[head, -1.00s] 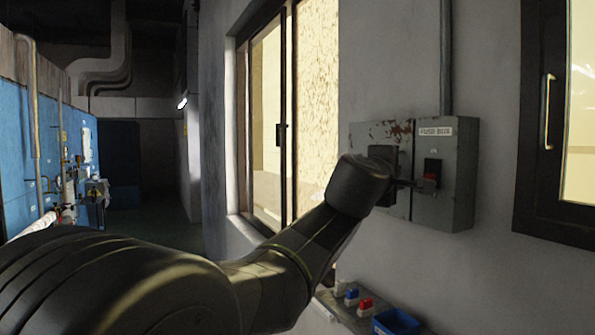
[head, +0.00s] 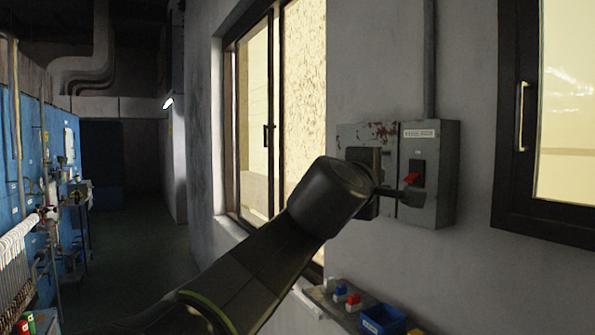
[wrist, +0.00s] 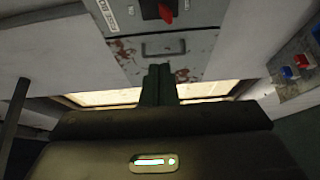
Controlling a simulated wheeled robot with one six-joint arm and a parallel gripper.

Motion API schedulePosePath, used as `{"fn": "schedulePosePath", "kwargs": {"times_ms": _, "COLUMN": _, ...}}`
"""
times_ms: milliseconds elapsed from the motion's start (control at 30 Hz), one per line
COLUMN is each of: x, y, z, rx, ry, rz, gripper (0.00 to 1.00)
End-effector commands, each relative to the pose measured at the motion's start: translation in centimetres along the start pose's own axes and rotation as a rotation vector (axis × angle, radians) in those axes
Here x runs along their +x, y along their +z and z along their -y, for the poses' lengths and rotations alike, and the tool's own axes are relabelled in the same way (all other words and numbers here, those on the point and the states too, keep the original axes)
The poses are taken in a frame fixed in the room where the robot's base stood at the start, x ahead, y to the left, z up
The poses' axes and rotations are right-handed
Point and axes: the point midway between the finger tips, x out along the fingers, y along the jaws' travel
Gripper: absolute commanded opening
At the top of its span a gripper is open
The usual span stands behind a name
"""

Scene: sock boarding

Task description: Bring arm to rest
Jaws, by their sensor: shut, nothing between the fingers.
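My gripper (head: 408,195) is at the fuse box in the head view, just below the red switch lever in the picture. In the wrist view, the gripper's dark fingers (wrist: 158,84) are together with nothing between them. The grey fuse box (head: 436,205) hangs on the wall, with rust patches and a label; it also fills the upper middle of the wrist view (wrist: 190,64). Its red lever (head: 411,179) shows at the top of the wrist view (wrist: 167,11), apart from the fingertips. Part of the box is hidden behind my wrist. Contact cannot be told in the head view.
Below the box, a ledge holds small red and blue items (head: 354,299) and a blue bin (head: 381,319). A window (head: 268,130) is left of the box and a dark-framed one (head: 515,190) right. The corridor floor (head: 140,245) at left is clear.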

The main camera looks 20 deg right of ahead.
Motion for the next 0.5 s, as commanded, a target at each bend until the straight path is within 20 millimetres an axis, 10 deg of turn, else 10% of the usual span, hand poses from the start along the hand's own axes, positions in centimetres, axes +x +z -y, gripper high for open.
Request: {"fn": "schedulePosePath", "kwargs": {"times_ms": 500, "x": -1.6, "y": 0.8, "z": 0.1, "rx": 0.0, "ry": -0.001, "rz": 0.0, "gripper": 0.0}}
